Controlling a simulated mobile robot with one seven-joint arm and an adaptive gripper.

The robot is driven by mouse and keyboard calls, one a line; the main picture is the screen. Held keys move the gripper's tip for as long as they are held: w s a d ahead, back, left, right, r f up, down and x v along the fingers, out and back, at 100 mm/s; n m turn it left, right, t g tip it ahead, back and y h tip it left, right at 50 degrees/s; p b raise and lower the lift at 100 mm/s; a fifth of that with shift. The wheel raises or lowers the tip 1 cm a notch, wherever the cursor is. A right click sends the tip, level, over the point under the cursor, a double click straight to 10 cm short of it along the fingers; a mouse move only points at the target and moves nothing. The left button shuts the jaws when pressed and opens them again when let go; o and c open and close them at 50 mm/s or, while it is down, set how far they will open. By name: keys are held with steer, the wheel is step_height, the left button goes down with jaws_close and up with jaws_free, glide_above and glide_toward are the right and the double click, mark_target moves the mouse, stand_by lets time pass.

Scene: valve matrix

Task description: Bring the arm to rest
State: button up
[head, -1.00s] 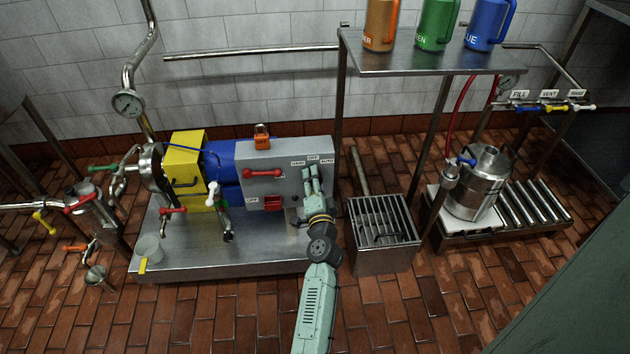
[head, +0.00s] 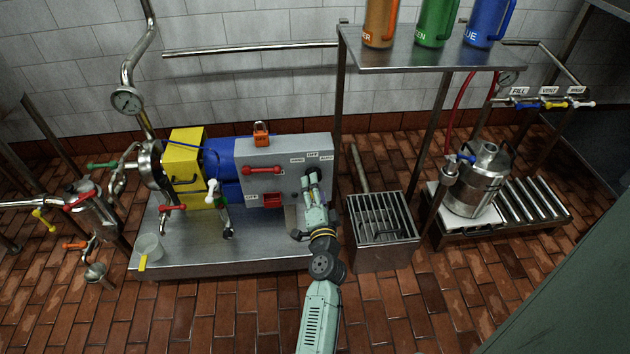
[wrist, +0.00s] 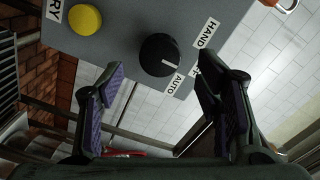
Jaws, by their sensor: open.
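My gripper (wrist: 165,110) is open and empty in the wrist view, its two purple-padded fingers spread apart. Between and beyond the fingers is a black rotary knob (wrist: 160,55) on a grey panel, with labels HAND and AUTO beside it. The knob is apart from the fingers. A yellow button (wrist: 85,19) sits left of the knob. In the head view my gripper (head: 311,180) is in front of the right part of the grey control box (head: 285,155), and my arm reaches up from the bottom edge. The fingertips are small there, and the knob is largely hidden.
A red handle (head: 262,170) and an orange padlock (head: 261,134) are on the control box. A grated bin (head: 383,218) stands just right of my arm. A shelf (head: 430,60) with several jugs is above right. The floor in front is clear.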

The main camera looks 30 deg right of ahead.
steer(key=shift+v, duration=1.25)
